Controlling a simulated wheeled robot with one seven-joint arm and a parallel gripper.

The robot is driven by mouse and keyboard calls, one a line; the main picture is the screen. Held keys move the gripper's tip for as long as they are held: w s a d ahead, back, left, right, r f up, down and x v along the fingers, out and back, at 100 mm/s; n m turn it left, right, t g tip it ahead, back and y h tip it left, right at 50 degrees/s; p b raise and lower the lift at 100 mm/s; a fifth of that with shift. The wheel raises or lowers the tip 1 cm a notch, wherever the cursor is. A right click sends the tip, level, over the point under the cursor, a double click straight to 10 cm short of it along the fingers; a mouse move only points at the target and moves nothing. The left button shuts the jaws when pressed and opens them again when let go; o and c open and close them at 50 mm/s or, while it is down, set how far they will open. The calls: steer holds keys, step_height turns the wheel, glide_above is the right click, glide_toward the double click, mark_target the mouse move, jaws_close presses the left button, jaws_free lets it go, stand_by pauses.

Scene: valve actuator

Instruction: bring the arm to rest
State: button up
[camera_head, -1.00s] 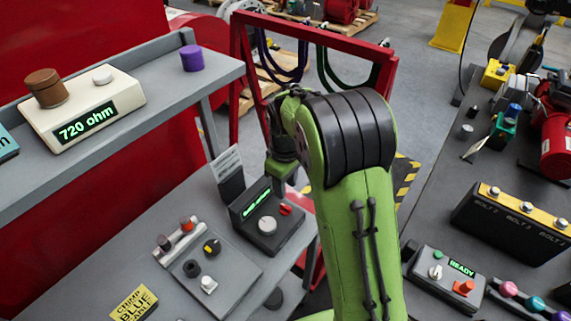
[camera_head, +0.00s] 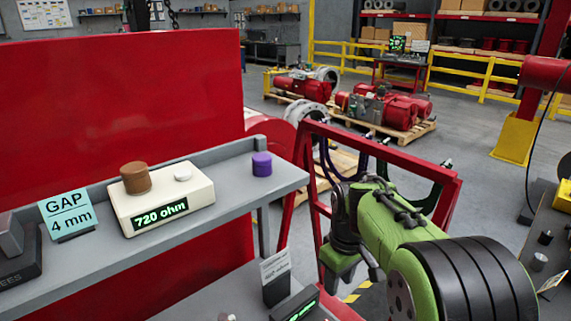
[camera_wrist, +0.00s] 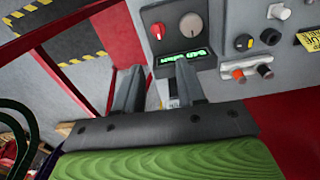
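My gripper (camera_wrist: 157,80) shows in the wrist view with its two grey fingers apart and nothing held between them. In the head view my gripper (camera_head: 342,268) hangs at the end of the green arm, to the right of the lower bench. Beyond the fingers in the wrist view is a grey control box (camera_wrist: 185,35) with a green display, a round knob and a red switch. In the head view only the top of that box (camera_head: 298,306) shows at the bottom edge, beside a small upright placard (camera_head: 276,278).
A red frame (camera_head: 312,190) with hanging cables stands close behind the arm. The grey shelf (camera_head: 95,262) at left bears a "720 ohm" meter (camera_head: 165,200), a purple cylinder (camera_head: 262,164) and a "GAP 4 mm" card (camera_head: 66,212). Red machines (camera_head: 385,105) lie on pallets farther back.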

steer(key=s+r+m+t, duration=0.2)
steer(key=s+m, duration=0.1)
steer(key=s, duration=0.8)
steer(key=s+r+m+t, duration=0.3)
steer(key=s, duration=0.8)
steer(key=shift+s+d+r, duration=0.2)
steer(key=shift+d+r, duration=0.1)
steer(key=shift+r, duration=0.05)
